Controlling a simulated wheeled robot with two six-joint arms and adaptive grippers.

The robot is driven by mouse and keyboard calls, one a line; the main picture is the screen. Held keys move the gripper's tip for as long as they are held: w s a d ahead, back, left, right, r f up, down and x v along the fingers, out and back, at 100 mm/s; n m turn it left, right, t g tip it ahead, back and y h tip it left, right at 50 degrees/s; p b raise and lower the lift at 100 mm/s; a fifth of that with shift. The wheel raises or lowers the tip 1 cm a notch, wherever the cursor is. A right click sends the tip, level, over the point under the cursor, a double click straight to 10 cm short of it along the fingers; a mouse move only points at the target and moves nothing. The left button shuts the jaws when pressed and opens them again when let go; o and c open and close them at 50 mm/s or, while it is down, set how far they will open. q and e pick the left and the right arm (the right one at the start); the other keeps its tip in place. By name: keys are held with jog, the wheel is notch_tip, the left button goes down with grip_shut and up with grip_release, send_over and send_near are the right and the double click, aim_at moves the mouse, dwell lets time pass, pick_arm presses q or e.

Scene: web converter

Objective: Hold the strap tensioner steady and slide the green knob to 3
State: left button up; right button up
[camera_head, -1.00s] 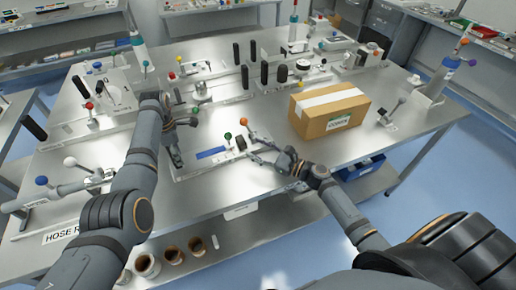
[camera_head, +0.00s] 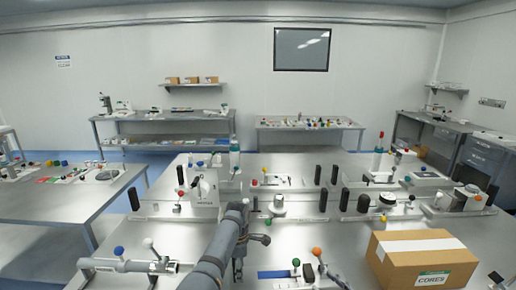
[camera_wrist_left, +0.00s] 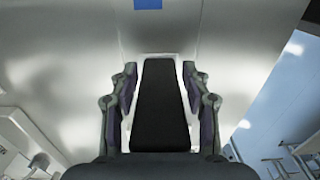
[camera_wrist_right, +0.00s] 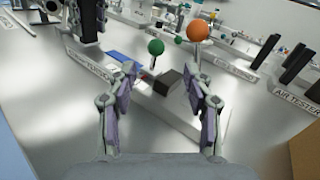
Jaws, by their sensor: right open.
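The strap tensioner is a pale base (camera_wrist_right: 190,122) with a blue strip (camera_head: 272,274) and a black block (camera_wrist_right: 169,82). Its green knob (camera_head: 296,262) stands up near the block and also shows in the right wrist view (camera_wrist_right: 155,47). The scale marks are not readable.
An orange ball (camera_head: 317,251) stands just right of the green knob. A cardboard box (camera_head: 420,262) sits on the table to the right. Another device with a blue knob (camera_head: 118,251) lies left of my left arm. Black posts (camera_head: 344,199) and other fixtures line the table behind.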

pick_arm(q)
jog(key=shift+o, duration=1)
jog(key=shift+w+r, duration=0.1)
pick_arm(e)
jog(key=shift+w, duration=0.1)
pick_arm(q)
jog(key=shift+r, duration=0.1)
notch_tip(320, 180, up, 12)
jog(key=shift+f, duration=0.1)
